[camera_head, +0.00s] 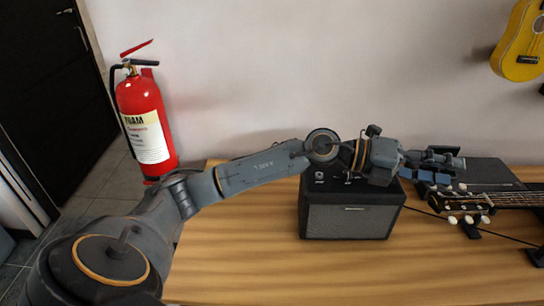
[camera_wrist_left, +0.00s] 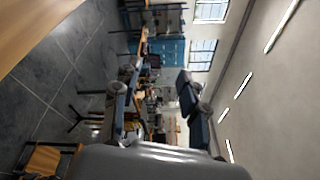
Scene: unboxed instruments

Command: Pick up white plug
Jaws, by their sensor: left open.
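I cannot make out a white plug in either view. My left gripper (camera_head: 443,162) is above the table, to the right of the black amplifier (camera_head: 348,222) and close to the guitar headstock (camera_head: 468,202). In the left wrist view, the two fingers of this gripper (camera_wrist_left: 158,96) are spread apart with nothing between them. My left arm crosses the head view and hides part of the table and the amplifier's top. My right gripper is in neither view.
The wooden table (camera_head: 270,270) has free room in front and to the left of the amplifier. A flat black item (camera_head: 488,172) lies behind the headstock. A cable (camera_head: 510,237) runs on the right. A yellow ukulele (camera_head: 520,50) hangs upper right. A red fire extinguisher (camera_head: 146,120) stands left.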

